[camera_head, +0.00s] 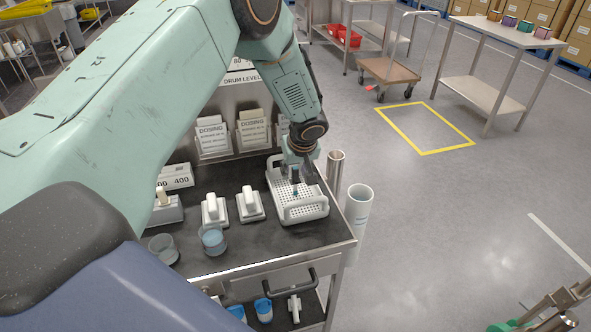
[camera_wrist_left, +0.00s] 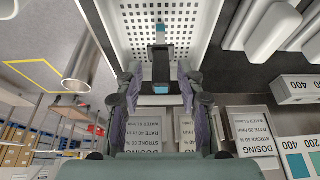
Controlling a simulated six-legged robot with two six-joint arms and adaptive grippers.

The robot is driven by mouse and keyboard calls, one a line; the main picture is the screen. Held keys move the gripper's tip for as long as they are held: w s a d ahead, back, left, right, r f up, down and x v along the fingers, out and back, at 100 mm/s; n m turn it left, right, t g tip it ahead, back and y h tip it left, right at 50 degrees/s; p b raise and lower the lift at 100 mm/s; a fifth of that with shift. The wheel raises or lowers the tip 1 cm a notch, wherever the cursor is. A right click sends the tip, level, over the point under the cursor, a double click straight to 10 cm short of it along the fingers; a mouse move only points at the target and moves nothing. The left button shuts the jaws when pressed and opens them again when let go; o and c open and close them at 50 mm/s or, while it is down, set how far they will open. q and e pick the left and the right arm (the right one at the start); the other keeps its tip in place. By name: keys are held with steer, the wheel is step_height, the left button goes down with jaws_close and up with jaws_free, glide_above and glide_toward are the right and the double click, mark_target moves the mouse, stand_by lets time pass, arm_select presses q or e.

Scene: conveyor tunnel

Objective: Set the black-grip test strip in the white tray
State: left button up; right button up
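The white tray (camera_head: 313,211) is a perforated basket with raised handles at the right end of the dark bench top. My left gripper (camera_head: 296,178) is above it, pointing down. Whether the strip's lower end touches the floor I cannot tell. My right gripper does not show.
Two white holders (camera_head: 249,205) and two beakers (camera_head: 213,240) stand left of the tray. Dosing card boxes (camera_head: 253,130) line the back. A white cylinder (camera_head: 359,207) and a metal tube (camera_head: 335,172) stand past the bench's right edge.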

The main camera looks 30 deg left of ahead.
arm_select(q)
steer(key=shift+r, duration=0.6)
steer(key=v, duration=1.1)
steer(key=s+d+f+m+g+h, duration=0.1)
steer(key=s+d+f+m+h, duration=0.1)
steer(key=s+d+f, duration=0.5)
steer(key=s+d+f+m+g+h, duration=0.1)
steer(key=s+d+f+m+h, duration=0.15)
steer(key=s+f, duration=0.8)
steer(key=s+f+m, duration=0.2)
steer(key=s+f, duration=0.1)
steer(key=s, duration=0.7)
steer(key=s+f+m+y, duration=0.1)
steer(key=s+f+m, duration=0.1)
steer(key=s, duration=0.7)
steer(key=shift+s+d+f+m+g, duration=0.25)
steer(key=shift+s+f+m+g, duration=0.15)
steer(key=shift+m, duration=0.05)
